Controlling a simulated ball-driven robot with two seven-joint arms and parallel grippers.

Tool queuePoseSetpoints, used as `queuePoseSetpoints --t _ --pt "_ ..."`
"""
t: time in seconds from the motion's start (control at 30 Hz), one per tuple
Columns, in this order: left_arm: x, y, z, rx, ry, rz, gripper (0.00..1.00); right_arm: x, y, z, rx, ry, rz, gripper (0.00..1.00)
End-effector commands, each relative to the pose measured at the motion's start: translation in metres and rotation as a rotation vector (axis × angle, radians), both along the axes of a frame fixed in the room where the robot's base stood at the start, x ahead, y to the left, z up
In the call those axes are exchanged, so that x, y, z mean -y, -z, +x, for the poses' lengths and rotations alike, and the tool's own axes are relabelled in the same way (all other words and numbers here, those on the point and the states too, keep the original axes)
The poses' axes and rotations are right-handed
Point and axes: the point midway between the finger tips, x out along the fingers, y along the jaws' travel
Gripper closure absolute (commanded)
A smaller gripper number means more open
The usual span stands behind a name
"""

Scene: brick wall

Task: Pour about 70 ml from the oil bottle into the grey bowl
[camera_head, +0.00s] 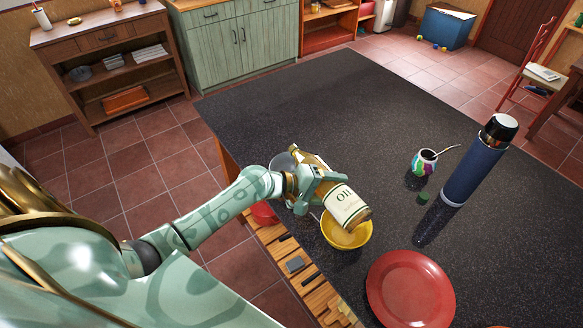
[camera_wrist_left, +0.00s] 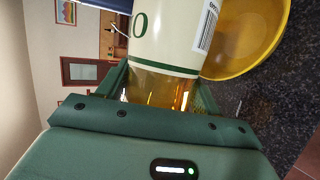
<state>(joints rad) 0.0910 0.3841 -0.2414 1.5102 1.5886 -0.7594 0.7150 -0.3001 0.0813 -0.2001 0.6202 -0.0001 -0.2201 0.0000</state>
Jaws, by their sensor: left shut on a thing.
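My left gripper (camera_head: 318,187) is shut around the oil bottle (camera_head: 347,206), which has a cream label and amber glass. The bottle is strongly tilted, its narrower end toward the upper left and its wide base toward the lower right. The grey bowl (camera_head: 281,162) is partly hidden behind my gripper, near the bottle's narrow end. I cannot tell whether oil flows out. The bottle's label and amber part also show in the left wrist view (camera_wrist_left: 165,40), above my gripper (camera_wrist_left: 158,100). My right gripper is not in view.
A yellow bowl (camera_head: 346,236) is below the bottle's base in the picture. A red plate (camera_head: 410,290), a blue flask (camera_head: 474,168), a colourful cup with a straw (camera_head: 424,162) and a small green cap (camera_head: 423,198) stand on the dark counter (camera_head: 340,105). Its far part is clear.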

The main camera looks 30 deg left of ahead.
Motion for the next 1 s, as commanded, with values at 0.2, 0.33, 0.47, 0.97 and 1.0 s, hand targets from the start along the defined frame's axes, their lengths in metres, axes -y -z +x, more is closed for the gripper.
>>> queuePoseSetpoints --t 0.2,0.33,0.47,0.97,1.0 --pt "0.0 -0.001 0.001 -0.007 0.0 -0.024 0.71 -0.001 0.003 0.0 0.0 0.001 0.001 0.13" --pt "0.0 -0.002 0.001 -0.012 -0.001 -0.036 0.71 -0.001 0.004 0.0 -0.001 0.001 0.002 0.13" --pt "0.0 -0.002 0.001 -0.018 0.0 -0.048 0.71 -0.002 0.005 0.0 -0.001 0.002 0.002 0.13" --pt "-0.001 0.0 0.001 -0.037 0.0 -0.095 0.71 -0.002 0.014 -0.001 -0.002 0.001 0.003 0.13" --pt "-0.001 0.0 0.001 -0.038 0.0 -0.098 0.71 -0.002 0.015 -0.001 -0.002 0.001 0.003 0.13"
